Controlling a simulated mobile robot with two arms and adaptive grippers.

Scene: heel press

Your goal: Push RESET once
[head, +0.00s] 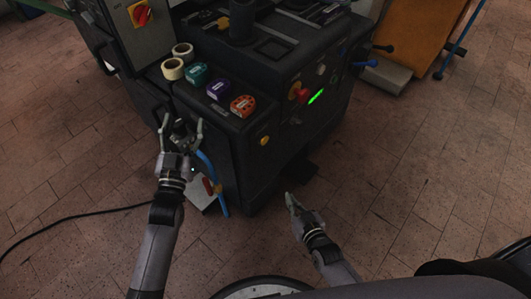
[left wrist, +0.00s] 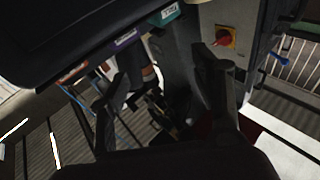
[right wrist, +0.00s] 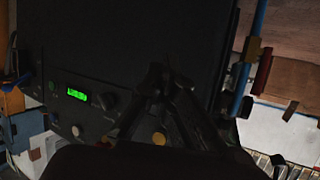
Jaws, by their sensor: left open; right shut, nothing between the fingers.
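The black machine (head: 218,120) carries a control panel on its right-hand face. My right gripper (head: 290,200) is shut and empty, low in front of the machine and apart from the panel. My left gripper (head: 181,122) is open and empty beside the machine's left side.
White tape rolls (head: 173,69) and teal (head: 196,74), purple (head: 218,88) and orange (head: 243,105) items stand on the machine's top edge. A black cable (head: 75,218) crosses the floor.

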